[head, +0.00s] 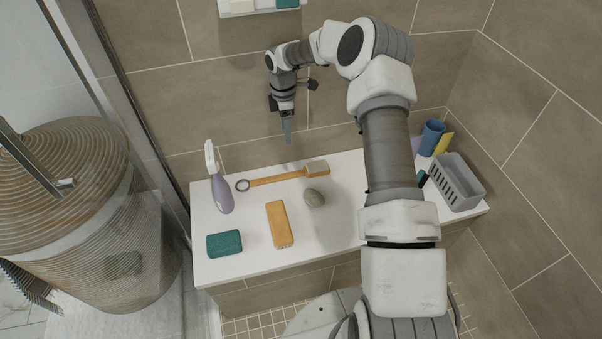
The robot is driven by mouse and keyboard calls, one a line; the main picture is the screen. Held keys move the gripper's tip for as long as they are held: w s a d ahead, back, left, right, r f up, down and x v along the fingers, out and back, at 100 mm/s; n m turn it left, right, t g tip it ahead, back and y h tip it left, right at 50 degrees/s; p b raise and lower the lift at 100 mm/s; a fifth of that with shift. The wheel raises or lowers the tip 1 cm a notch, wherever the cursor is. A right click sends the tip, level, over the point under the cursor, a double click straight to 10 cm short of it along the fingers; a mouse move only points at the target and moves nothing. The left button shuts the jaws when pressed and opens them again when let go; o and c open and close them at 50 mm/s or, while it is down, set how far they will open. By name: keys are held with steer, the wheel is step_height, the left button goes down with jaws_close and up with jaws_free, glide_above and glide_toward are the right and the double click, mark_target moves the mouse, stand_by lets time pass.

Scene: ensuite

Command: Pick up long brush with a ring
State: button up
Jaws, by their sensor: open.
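The long brush with a ring (277,180) lies on the white ledge (343,238) near its back edge. Its handle is orange-brown, with a dark ring at the left end and a pale block head at the right end. My gripper (287,138) is above the back of the ledge, pointing down, near the brush in the picture. It is open and empty, seen edge-on, so the finger gap does not show. The height of the gripper over the brush is hard to tell.
A grey basket (456,182) and blue cup (431,138) stand at right. A glass panel edge (150,120) rises at left. The tiled wall (235,100) is close behind.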

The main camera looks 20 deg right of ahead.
steer(key=b, duration=0.4)
glide_above(288, 174)
step_height(288, 174, down, 14)
steer(key=shift+w+d+f, duration=0.1)
steer(key=shift+f, duration=0.15)
step_height(288, 174, down, 5)
steer(key=shift+f+b, duration=0.1)
steer(key=shift+b, duration=1.15)
jaws_close()
